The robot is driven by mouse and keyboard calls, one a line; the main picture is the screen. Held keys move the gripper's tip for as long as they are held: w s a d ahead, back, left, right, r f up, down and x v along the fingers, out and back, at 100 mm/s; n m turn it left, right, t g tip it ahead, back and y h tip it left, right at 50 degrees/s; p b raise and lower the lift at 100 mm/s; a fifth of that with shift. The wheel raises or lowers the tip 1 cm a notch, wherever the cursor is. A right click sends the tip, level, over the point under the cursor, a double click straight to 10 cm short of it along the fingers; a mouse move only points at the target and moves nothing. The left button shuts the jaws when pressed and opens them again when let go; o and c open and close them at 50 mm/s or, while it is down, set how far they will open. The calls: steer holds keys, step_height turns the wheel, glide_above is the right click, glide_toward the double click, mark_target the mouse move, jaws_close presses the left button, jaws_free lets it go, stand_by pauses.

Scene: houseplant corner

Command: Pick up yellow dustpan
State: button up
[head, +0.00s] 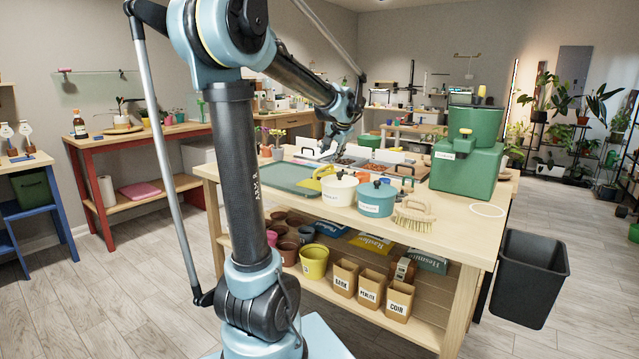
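A yellow piece that looks like the dustpan (323,172) lies on the wooden workbench (450,222), at the right end of the grey-green tray. The cream pot in front hides part of it. My gripper (331,152) is above and just behind it in the picture, over the bench. A gap between the two is hard to judge. The fingers are too small to tell whether they are open or shut, and I see nothing clearly held.
A cream pot (338,191), a teal pot (376,199) and a wooden brush (414,214) stand along the near bench edge. The grey-green tray (282,178) lies left. A green bin (467,170) stands right. A black bin (529,278) is beside the bench.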

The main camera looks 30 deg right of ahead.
mark_target(324, 169)
steer(key=x, duration=1.1)
steer(key=shift+w+a+f, duration=0.15)
steer(key=shift+w+f, duration=0.15)
steer(key=shift+c, duration=0.5)
jaws_close()
